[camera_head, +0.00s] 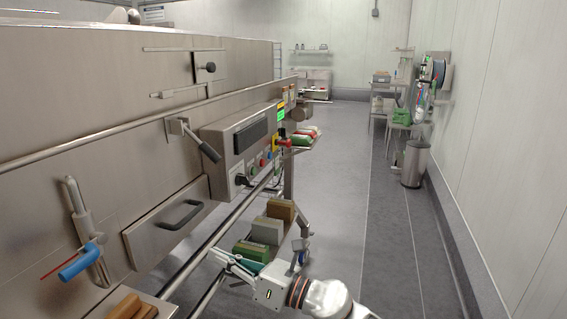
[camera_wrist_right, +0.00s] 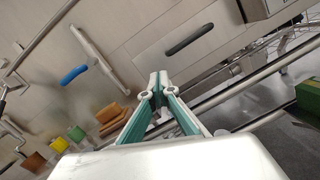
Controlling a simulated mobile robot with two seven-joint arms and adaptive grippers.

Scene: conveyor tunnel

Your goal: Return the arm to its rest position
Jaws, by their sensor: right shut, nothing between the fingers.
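My right arm reaches in from the bottom of the head view. Its gripper (camera_head: 222,257) is at the lower middle, beside the steel machine and near a green-topped block (camera_head: 249,250). In the right wrist view the two teal-lined fingers (camera_wrist_right: 158,80) come together at their tips with nothing between them, so the gripper is shut and empty. The machine's steel side fills the view behind the fingertips. My left gripper is not in view.
The machine (camera_head: 110,130) with rail, control panel (camera_head: 245,140) and blue-handled valve (camera_head: 80,262) stands on the left. Brown blocks (camera_head: 280,210) lie beyond the gripper. The grey floor aisle (camera_head: 350,180) to the right is clear, with a bin (camera_head: 413,165) farther off.

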